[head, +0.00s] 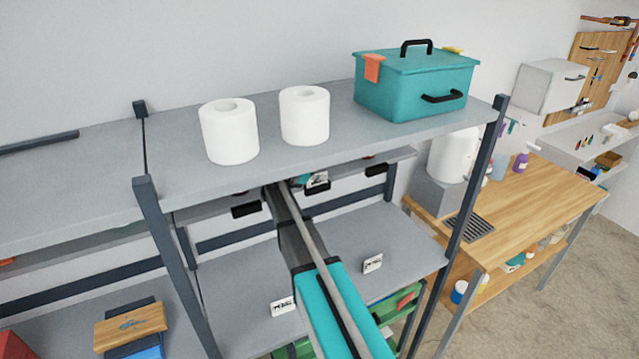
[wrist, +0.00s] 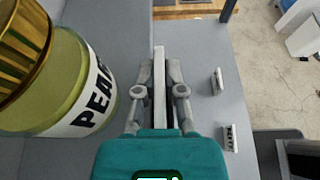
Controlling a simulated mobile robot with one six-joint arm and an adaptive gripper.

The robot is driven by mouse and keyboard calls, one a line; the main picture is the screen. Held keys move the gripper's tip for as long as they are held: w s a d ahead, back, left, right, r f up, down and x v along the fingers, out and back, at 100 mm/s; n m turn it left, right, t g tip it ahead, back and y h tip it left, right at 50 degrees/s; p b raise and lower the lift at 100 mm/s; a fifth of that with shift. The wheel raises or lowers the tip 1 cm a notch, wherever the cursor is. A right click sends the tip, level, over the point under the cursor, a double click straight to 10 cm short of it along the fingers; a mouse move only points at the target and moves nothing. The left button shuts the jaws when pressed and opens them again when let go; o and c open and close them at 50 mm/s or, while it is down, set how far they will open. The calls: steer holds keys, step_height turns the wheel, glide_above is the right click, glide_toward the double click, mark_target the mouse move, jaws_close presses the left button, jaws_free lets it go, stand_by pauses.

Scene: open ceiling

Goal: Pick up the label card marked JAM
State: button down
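In the head view, a small white card (head: 318,179) with dark print shows at the middle shelf, right beside my gripper; I cannot read its word. In the wrist view, a thin pale upright piece (wrist: 160,85) stands between my gripper's two fingers (wrist: 161,75), probably a card seen edge-on. The fingers are close to it on both sides, but whether they press on it is unclear. Two other white cards stand on the lower shelf, one at front left (head: 282,306) and one farther right (head: 373,263). Their print is too small to read.
Above are the top shelf (head: 190,185), two white rolls (head: 229,131) and a teal box (head: 410,85). A dark post (head: 470,190) stands to the right.

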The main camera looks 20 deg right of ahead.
steer(key=shift+r, duration=0.2)
stand_by(0.4)
step_height(320, 180, up, 4)
steer(key=p, duration=0.4)
steer(key=shift+f, duration=0.2)
steer(key=s, duration=1.8)
steer(key=shift+d+f, duration=0.25)
steer(key=shift+d, duration=0.05)
steer(key=shift+b, duration=0.3)
